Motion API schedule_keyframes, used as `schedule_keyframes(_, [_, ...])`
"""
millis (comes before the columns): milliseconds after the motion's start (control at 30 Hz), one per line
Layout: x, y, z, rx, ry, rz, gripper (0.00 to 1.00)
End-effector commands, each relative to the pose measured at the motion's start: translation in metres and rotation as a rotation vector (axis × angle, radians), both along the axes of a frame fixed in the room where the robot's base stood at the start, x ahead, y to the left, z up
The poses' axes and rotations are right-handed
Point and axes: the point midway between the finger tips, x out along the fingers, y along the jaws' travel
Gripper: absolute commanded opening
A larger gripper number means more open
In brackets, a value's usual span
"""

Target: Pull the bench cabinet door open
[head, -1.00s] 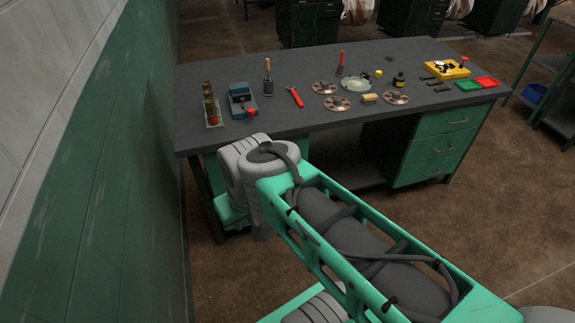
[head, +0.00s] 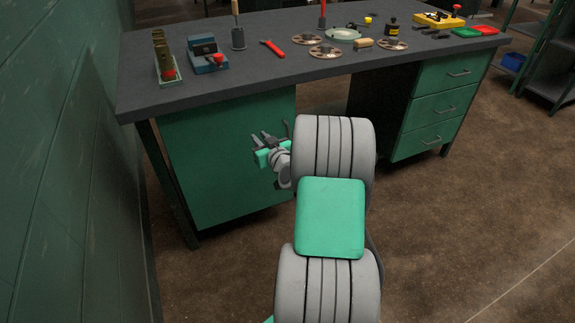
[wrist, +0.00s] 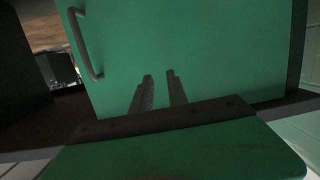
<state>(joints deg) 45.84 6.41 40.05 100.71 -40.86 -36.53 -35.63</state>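The bench cabinet door (head: 215,165) is a flat green panel under the left end of the bench, and it looks shut. It also fills much of the wrist view (wrist: 205,45). Its dark bar handle (wrist: 84,45) stands upright near the door's left edge in the wrist view. In the head view the handle (head: 286,130) shows only as a small dark bar near the door's right edge. My gripper (head: 262,138) is in front of the door, beside the handle. In the wrist view its two fingers (wrist: 160,88) are apart with nothing between them, right of the handle.
The bench top (head: 260,80) overhangs the cabinet and carries a blue vise (head: 207,55), a red tool (head: 272,48) and several discs. A drawer unit (head: 435,105) stands at the right. A green wall (head: 55,180) is close on the left. The floor (head: 450,230) at the right is clear.

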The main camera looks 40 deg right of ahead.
Motion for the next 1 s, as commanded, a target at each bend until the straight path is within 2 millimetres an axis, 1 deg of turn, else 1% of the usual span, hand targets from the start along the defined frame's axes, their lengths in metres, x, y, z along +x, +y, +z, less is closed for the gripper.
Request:
schedule_keyframes(33, [-0.013,-0.033,-0.046,-0.006,-0.056,-0.076,0.19])
schedule_keyframes(100, [-0.029,-0.065,-0.062,-0.021,-0.124,-0.161,0.19])
schedule_keyframes(200, [-0.045,-0.090,-0.070,-0.037,-0.176,-0.233,0.19])
schedule_keyframes(267, [-0.046,-0.096,-0.069,-0.041,-0.186,-0.249,0.19])
schedule_keyframes(333, [-0.039,-0.100,-0.066,-0.044,-0.191,-0.250,0.19])
schedule_keyframes(600, [0.007,-0.122,-0.067,-0.043,-0.189,-0.247,0.19])
schedule_keyframes(700, [0.017,-0.128,-0.066,-0.043,-0.189,-0.248,0.19])
schedule_keyframes(800, [0.021,-0.130,-0.066,-0.041,-0.187,-0.248,0.19])
schedule_keyframes(1000, [0.021,-0.130,-0.065,-0.041,-0.187,-0.249,0.19])
